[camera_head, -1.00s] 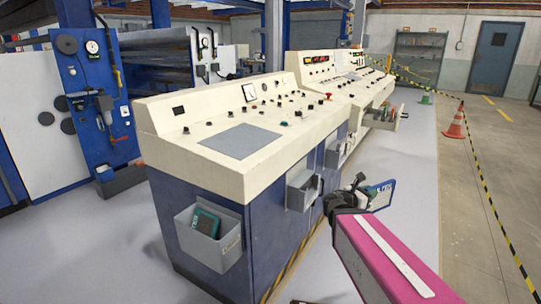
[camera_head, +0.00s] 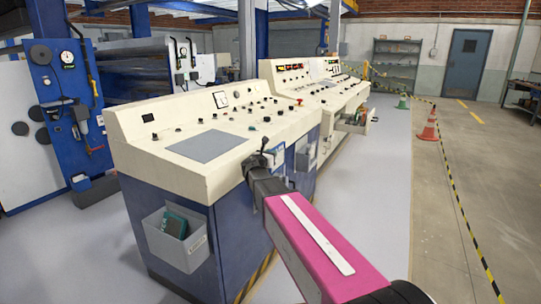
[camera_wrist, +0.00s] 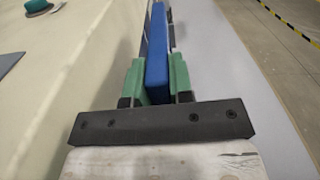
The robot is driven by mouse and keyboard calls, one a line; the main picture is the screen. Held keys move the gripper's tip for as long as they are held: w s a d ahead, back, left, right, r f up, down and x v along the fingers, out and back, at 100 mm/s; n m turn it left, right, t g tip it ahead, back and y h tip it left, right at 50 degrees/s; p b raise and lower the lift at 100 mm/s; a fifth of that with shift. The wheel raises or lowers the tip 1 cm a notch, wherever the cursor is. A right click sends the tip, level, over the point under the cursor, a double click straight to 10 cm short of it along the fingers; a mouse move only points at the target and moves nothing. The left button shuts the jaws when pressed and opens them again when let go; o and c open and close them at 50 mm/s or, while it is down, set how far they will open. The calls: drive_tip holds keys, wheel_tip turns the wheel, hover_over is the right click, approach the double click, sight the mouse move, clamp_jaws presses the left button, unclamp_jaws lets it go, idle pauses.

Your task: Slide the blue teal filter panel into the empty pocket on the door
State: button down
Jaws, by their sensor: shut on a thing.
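My gripper (camera_head: 262,166) is beside the right side of the cream-and-blue console, level with its top edge. In the wrist view its green fingertips (camera_wrist: 157,78) are shut on a blue panel (camera_wrist: 157,45), seen edge-on and pointing away from the wrist. In the head view the panel (camera_head: 278,158) shows a pale face just past the gripper, in front of the console's side doors. The gripper and panel hide much of the nearest side pocket, so I cannot tell whether they touch. A grey pocket (camera_head: 186,256) on the front door holds a teal panel (camera_head: 175,225).
The console top (camera_head: 206,146) lies left of my gripper, close to it. Another side pocket (camera_head: 306,157) and an open drawer (camera_head: 351,124) jut out farther along. Free floor (camera_head: 375,190) lies to the right, with an orange cone (camera_head: 429,130).

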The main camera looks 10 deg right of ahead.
wheel_tip(320, 180, down, 13)
drive_tip(key=shift+f, duration=0.2)
idle(1.4)
drive_tip(key=shift+d+f, duration=0.1)
drive_tip(key=shift+f, duration=0.7)
idle(0.5)
drive_tip(key=c, duration=0.9)
unclamp_jaws()
drive_tip(key=shift+s, duration=0.1)
drive_tip(key=v, duration=1)
drive_tip(key=shift+s+a, duration=0.25)
drive_tip(key=shift+s, duration=0.05)
